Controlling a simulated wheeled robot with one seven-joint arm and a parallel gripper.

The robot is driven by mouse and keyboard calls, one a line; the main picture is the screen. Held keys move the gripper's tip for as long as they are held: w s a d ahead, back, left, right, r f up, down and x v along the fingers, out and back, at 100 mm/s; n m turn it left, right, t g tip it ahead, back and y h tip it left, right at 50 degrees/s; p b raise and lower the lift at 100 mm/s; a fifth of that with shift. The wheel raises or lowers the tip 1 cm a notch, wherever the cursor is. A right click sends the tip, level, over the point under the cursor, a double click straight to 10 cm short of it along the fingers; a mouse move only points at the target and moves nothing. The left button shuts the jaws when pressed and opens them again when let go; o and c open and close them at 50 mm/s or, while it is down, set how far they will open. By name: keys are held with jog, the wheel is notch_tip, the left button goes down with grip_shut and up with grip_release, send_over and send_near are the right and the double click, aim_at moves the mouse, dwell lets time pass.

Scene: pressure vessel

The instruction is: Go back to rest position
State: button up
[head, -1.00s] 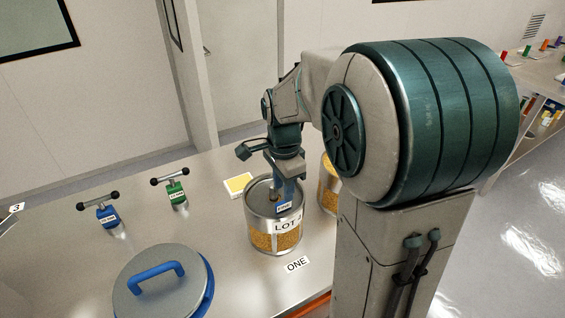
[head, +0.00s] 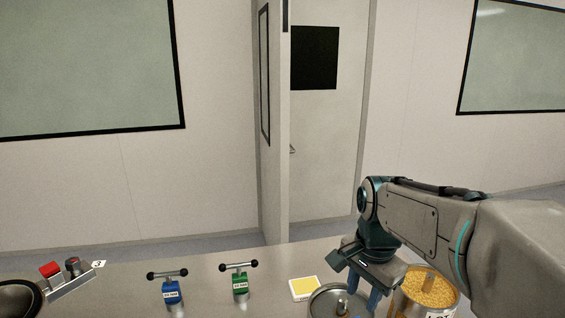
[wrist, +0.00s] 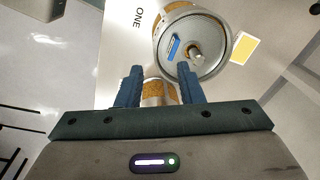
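My gripper (head: 366,290) is above the bench at the lower right of the head view, over the metal can with the grey mesh-like top. In the wrist view my gripper (wrist: 158,88) has its two blue fingers spread apart with nothing held between them. The can (wrist: 210,72) stands ahead of the fingertips, with a small metal knob (wrist: 194,52) and a blue tag (wrist: 174,47) on its top. The head view shows only the upper part of this can (head: 322,298). My arm reaches in from the right.
A second can (head: 428,288) of yellow grains stands to the right, close to my arm. A yellow pad (head: 304,288), a green clamp (head: 240,282) and a blue clamp (head: 170,288) are on the bench. A red-button box (head: 52,270) and dark round rim (head: 18,298) are at left.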

jog(key=s+a+f+n+t, duration=0.1)
jog(key=s+f+n, duration=0.3)
jog(key=s+n, duration=0.6)
jog(key=shift+f+n+t, duration=0.3)
jog(key=shift+n+t, duration=0.2)
dwell(0.4)
